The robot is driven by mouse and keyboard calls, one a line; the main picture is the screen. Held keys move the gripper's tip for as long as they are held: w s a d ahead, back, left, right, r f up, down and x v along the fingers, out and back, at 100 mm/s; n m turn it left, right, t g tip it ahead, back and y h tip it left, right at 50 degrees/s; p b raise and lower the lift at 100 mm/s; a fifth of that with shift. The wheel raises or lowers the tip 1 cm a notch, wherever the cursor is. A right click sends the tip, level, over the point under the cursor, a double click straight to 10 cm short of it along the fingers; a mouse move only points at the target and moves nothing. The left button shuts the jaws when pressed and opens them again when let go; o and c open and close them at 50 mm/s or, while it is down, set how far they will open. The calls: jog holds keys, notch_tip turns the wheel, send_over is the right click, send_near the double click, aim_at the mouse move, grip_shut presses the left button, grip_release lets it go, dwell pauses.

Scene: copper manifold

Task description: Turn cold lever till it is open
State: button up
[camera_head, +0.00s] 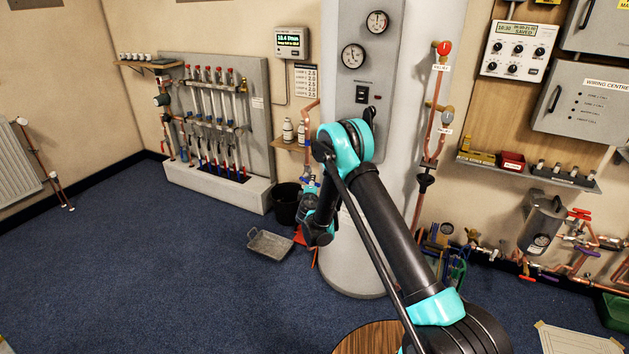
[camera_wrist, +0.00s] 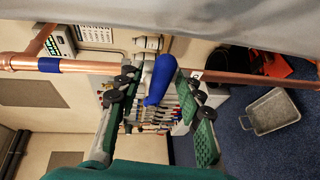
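The cold lever has a blue handle (camera_wrist: 160,80), which shows in the wrist view on a copper pipe with a blue band (camera_wrist: 49,65). My gripper (camera_wrist: 160,92) is open, with one finger on each side of the blue handle. Gaps show between the handle and the fingers, so it does not look gripped. The valve body behind the handle is partly hidden. In the head view my gripper (camera_head: 312,212) is at the copper pipe (camera_head: 309,125) left of the grey cylinder, and my arm hides the lever.
The large grey cylinder (camera_head: 345,265) stands close to the right of my gripper. A black bucket (camera_head: 286,203) and a grey metal tray (camera_head: 270,244) are on the floor nearby. A small shelf with white bottles (camera_head: 288,131) is behind. Open blue carpet lies to the left.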

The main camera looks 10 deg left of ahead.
jog(key=shift+w, duration=0.1)
grip_shut()
